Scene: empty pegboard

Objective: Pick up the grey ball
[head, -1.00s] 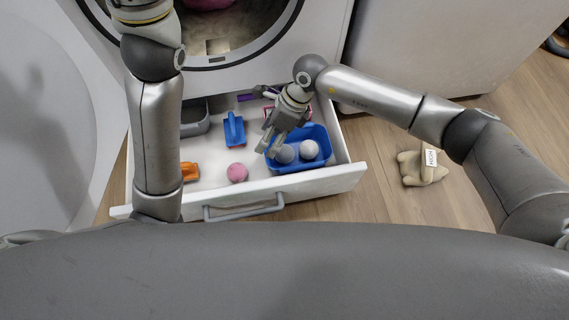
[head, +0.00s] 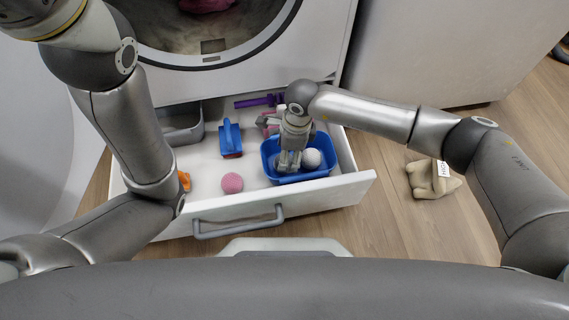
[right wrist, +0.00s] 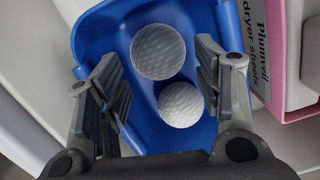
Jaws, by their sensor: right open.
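The grey ball (right wrist: 158,52) lies in a blue bin (right wrist: 228,28), between the fingertips of my right gripper (right wrist: 159,62) as the right wrist view sees it. In the head view my right gripper (head: 289,161) points down into the blue bin (head: 318,176) and hides the grey ball. The gripper is open, with a finger on either side. A whiter ball (head: 311,158) lies beside the grey one, to its right; it also shows lower in the right wrist view (right wrist: 181,104). My left gripper is out of view.
The bin stands in an open white drawer (head: 335,190). A pink ball (head: 232,183), a blue brush (head: 230,138), a purple item (head: 258,101) and a dryer sheets box (right wrist: 284,55) are near. A beige figure (head: 430,180) lies on the floor.

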